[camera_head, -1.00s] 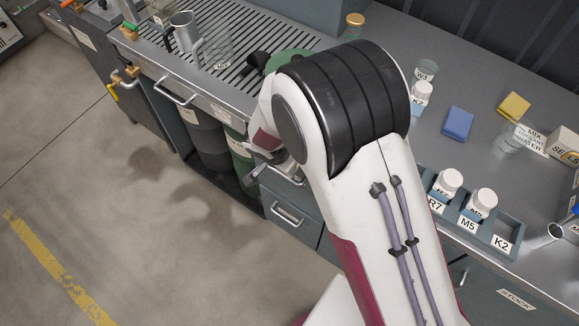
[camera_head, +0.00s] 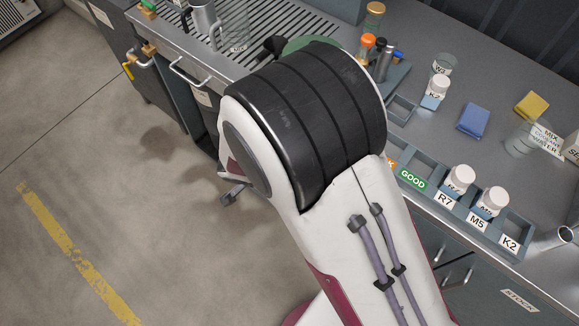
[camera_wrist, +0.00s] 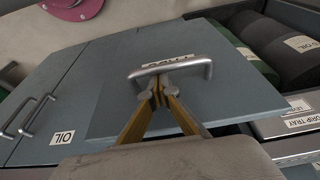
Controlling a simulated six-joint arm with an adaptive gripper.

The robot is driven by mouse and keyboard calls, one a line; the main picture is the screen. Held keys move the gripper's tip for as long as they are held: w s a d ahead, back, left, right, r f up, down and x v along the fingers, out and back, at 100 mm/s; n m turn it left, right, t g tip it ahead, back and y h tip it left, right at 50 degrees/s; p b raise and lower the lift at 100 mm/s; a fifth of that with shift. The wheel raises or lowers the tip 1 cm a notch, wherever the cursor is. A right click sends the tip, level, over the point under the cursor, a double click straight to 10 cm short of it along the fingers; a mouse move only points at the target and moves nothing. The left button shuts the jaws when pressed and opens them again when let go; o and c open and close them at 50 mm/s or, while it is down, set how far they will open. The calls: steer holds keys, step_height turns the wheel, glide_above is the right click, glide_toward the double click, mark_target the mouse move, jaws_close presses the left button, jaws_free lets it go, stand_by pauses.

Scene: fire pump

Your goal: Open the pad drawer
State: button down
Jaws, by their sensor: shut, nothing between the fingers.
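In the wrist view a blue-grey drawer front (camera_wrist: 225,85) fills the middle. It carries a metal bar handle (camera_wrist: 195,62) and a white label (camera_wrist: 168,62), mostly hidden behind the bar and unreadable. The panel seems to stand out in front of its neighbours, but how far I cannot tell. My gripper (camera_wrist: 160,88) is shut and empty, its tan fingers meeting at the handle's bar. The tips look in contact with the bar; whether they reach behind it I cannot tell. In the head view my arm hides this drawer and the fingertips.
Cabinet doors with an OIL label (camera_wrist: 62,137) are at the left in the wrist view. A drip tray drawer (camera_wrist: 290,122) and dark drums (camera_wrist: 290,50) are at the right. In the head view, the worktop holds a bottle rack (camera_head: 425,183); open floor (camera_head: 130,220) lies left.

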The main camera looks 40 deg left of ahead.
steer(key=s, duration=1.6)
steer(key=shift+s, duration=0.35)
steer(key=shift+r, duration=0.15)
steer(key=s+r, duration=0.2)
steer(key=s, duration=0.4)
steer(key=s+r, duration=0.2)
steer(key=s, duration=0.5)
steer(key=shift+s+r, duration=0.25)
steer(key=shift+s, duration=0.05)
steer(key=shift+w+a, duration=0.1)
steer(key=shift+w, duration=0.05)
